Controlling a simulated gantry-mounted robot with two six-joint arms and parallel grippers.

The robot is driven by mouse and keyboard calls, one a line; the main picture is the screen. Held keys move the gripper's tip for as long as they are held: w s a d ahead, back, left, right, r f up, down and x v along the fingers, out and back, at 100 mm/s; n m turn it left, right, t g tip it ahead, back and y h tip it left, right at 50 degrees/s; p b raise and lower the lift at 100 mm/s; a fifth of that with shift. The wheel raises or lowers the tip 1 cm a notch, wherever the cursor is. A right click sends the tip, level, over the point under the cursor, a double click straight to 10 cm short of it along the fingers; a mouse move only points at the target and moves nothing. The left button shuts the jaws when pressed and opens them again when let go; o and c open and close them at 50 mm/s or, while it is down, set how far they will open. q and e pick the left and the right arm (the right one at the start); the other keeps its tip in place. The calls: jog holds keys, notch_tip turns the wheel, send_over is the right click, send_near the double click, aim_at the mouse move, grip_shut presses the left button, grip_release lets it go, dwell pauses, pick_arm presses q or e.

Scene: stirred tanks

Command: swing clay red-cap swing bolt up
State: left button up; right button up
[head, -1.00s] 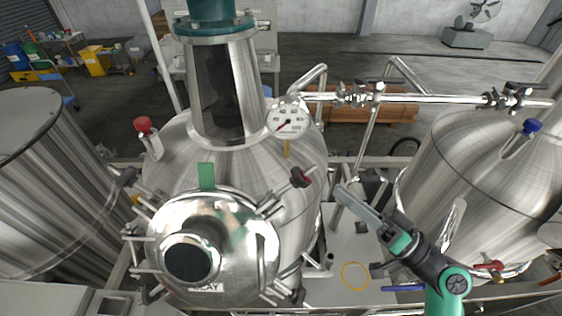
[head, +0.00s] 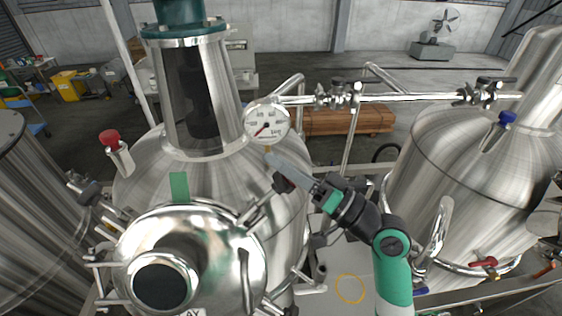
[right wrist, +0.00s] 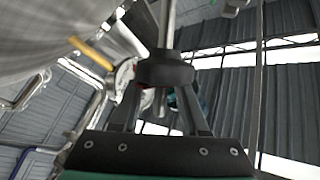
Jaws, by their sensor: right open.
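The clay tank's round lid (head: 215,228) shows at the lower left in the head view, its label partly cut off. The red-cap swing bolt (head: 283,184) sticks out from the lid's upper right edge, with a dark knob at its outer end. My right gripper (head: 275,162) is open, and its fingers lie across or beside this knob. In the right wrist view a dark round knob on a metal rod (right wrist: 165,68) stands at the fingertips, with a bit of red behind it. Contact cannot be told. My left gripper is not in view.
A pressure gauge (head: 266,123) and a sight-glass column (head: 200,95) rise close behind the bolt. A horizontal pipe with valves (head: 400,97) runs to the right. Another steel tank (head: 455,160) stands at the right. Other bolts surround the lid.

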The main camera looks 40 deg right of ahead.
jog(key=shift+c, duration=0.3)
grip_shut()
dwell(1.1)
